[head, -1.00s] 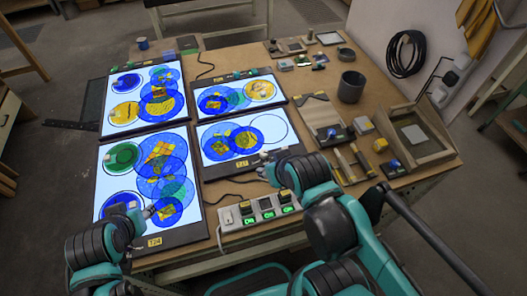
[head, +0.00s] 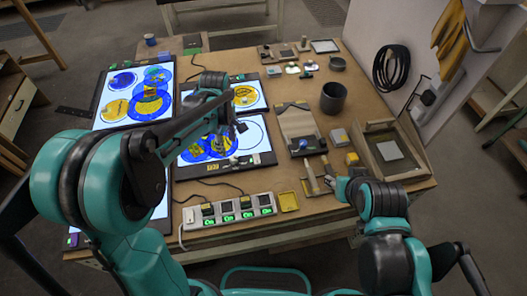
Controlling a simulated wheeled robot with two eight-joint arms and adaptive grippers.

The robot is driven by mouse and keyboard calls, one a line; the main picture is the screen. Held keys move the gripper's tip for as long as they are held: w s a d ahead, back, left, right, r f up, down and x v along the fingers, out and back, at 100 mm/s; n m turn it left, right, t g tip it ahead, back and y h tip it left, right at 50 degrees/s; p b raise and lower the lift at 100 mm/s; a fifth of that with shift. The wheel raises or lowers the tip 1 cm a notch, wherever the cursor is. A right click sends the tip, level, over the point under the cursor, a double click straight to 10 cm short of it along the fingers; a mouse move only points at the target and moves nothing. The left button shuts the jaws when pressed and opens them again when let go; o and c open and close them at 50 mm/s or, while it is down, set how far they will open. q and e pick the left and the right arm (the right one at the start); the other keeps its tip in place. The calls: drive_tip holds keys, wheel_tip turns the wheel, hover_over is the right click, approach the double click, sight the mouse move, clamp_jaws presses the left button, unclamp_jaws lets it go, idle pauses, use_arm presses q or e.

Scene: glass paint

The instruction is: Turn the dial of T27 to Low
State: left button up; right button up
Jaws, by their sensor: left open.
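The lower right light panel (head: 268,157) is lit white, with blue and yellow glass discs on it. The yellow label (head: 213,167) on its front edge seems to read T27. A small pale knob (head: 245,160) sits on that edge, right of the label; its setting is too small to read. My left arm reaches across the panels, hiding most of the lower left one. My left gripper (head: 238,125) is open above the T27 panel, behind the knob and apart from it. My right gripper (head: 336,184) is low near the hand tools; its finger opening is unclear.
A dark cup (head: 333,97), a wooden board (head: 297,122) and a framed tray (head: 392,150) stand right.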

sight(233, 158)
use_arm(q)
drive_tip(key=shift+w+d+f, duration=0.3)
drive_tip(key=shift+d, duration=0.2)
drive_tip(key=shift+d+f, duration=0.1)
drive_tip(key=shift+f, duration=0.2)
wheel_tip(233, 158, down, 7)
drive_tip(key=shift+f+b, duration=0.15)
drive_tip(key=shift+b, duration=1)
use_arm(e)
drive_tip(key=shift+s+d+f, duration=0.1)
drive_tip(key=shift+d+f, duration=0.1)
drive_tip(key=shift+f, duration=0.3)
drive_tip(key=shift+s+d+f, duration=0.1)
drive_tip(key=shift+d+f, duration=0.05)
drive_tip(key=shift+f, duration=0.3)
use_arm(q)
clamp_jaws()
